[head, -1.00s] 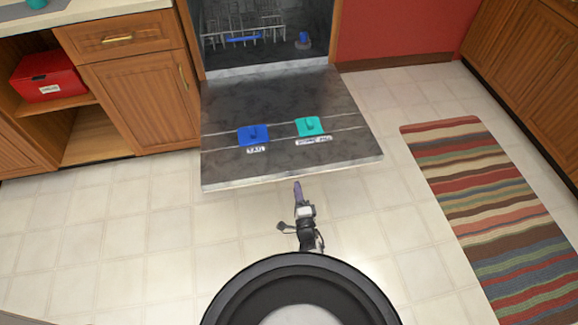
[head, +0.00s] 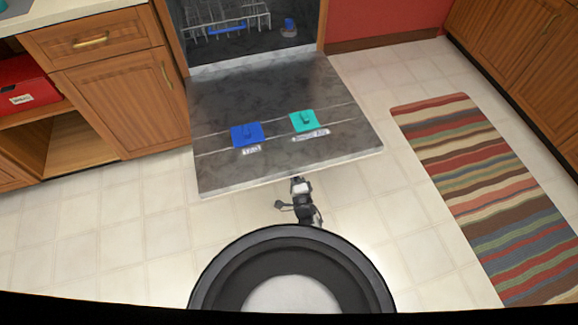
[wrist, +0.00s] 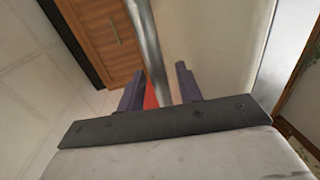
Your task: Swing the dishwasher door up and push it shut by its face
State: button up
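The dishwasher door (head: 265,90) hangs open, roughly flat, its inner side facing up in the head view. My gripper (head: 298,182) is low at the door's front edge, right of its middle. The fingertips are hidden at or under that edge in the head view. In the wrist view my gripper (wrist: 158,72) has its two dark fingers apart, with no object held between them. A pale metallic edge, seemingly the door's (wrist: 148,45), runs up beyond the fingers. I cannot tell whether they touch it.
A blue piece (head: 247,134) and a teal piece (head: 304,121) are on the door's inner side. The dishwasher interior shows a rack (head: 225,18). Wooden cabinets (head: 110,95) stand left. A striped rug (head: 480,180) lies right. The tiled floor between is clear.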

grip_shut()
dwell(0.3)
jog(key=shift+w+r, duration=0.1)
